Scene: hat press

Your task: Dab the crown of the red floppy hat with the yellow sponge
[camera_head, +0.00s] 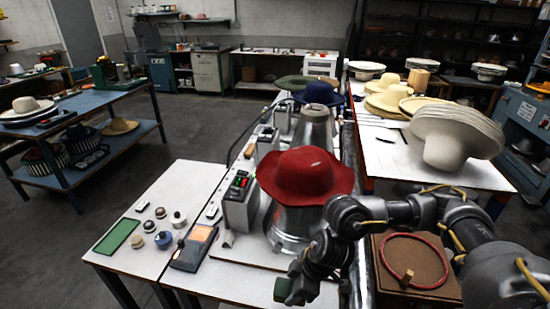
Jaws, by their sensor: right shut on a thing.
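The red floppy hat (305,172) sits crown up on a grey metal press form (296,226), its wavy brim spreading over the form. My right arm comes in from the right and bends down in front of the form. My right gripper (296,288) is low at the front edge of the picture, below the hat and apart from it. It is shut on a small dark greenish block (283,289). I cannot tell whether this block is the sponge; no clearly yellow sponge shows. My left gripper is not in view.
A brown box (412,250) with a red ring (385,262) stands right of the form, under my right arm. A control box (240,200), an orange-screened device (195,246) and several small knobs lie left. Stacked pale hats (455,135) stand back right.

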